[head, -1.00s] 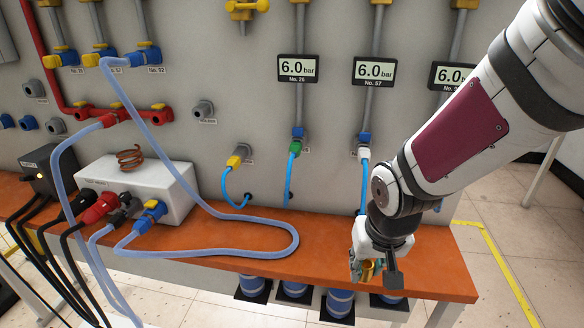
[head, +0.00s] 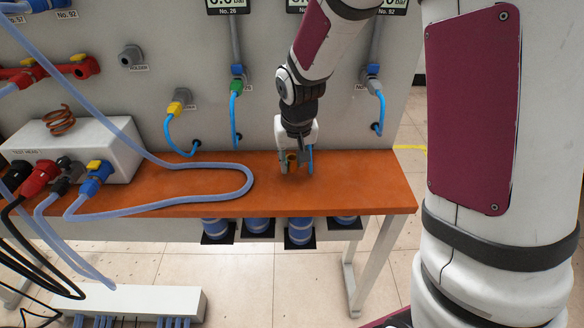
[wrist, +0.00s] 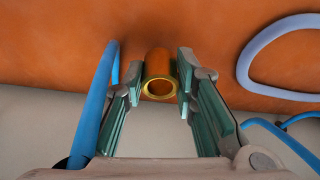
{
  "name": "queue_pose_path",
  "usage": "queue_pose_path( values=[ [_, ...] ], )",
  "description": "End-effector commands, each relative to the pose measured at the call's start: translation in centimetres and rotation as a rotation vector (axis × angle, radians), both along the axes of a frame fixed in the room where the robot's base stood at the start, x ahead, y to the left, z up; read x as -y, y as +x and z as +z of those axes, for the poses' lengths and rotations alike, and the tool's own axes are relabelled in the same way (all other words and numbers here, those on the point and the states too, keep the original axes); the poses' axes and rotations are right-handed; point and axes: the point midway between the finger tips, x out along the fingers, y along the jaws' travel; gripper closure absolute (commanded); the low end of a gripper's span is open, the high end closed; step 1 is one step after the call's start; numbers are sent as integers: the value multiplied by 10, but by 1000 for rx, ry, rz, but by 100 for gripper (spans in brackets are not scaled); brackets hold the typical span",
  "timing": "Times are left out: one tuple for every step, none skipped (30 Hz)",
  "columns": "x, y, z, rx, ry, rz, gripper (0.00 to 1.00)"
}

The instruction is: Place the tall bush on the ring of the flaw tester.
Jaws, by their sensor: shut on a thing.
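A short brass-coloured tube, the bush (wrist: 160,88), shows end-on between the pads of my gripper (wrist: 161,68) in the wrist view. My gripper is shut on it, one pad on each side. In the head view my gripper (head: 297,166) points down at the right part of the orange bench, and the bush (head: 292,158) shows small and partly hidden by the fingers. I cannot tell whether it touches the bench. A white box (head: 92,140) labelled as a test head carries a copper coil (head: 59,120) at the left.
The orange bench (head: 350,195) has free room right of my gripper. A pale blue hose (head: 205,167) loops across it to the left. A blue hose (wrist: 95,110) runs close beside the left finger. The grey panel (head: 150,85) with fittings stands behind.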

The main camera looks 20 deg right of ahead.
Motion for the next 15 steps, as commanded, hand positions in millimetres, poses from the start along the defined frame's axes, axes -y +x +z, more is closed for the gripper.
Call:
queue_pose_path(
  values=[
    [0, -1, -8, -4, 0, 1, 100],
    [0, -1, -12, -5, 1, 0, 100],
    [0, -1, -18, -4, 1, 0, 100],
    [0, -1, -22, -4, 1, 0, 100],
    [0, -1, -26, -5, 0, 0, 100],
    [0, -1, -29, -4, -1, 1, 100],
    [0, -1, -30, -2, -1, 1, 100],
    [0, -1, -31, -2, 0, 0, 100],
    [0, -1, -30, -1, 0, 0, 100],
    [0, -1, -30, 0, 0, 0, 100],
    [0, -1, -30, 0, 0, 0, 100],
    [0, -1, -29, -1, 0, 0, 100],
    [0, -1, -29, -1, 0, 0, 100],
    [0, -1, -30, -1, 0, 0, 100],
    [0, -1, -31, -1, 0, 0, 100]
  ],
)
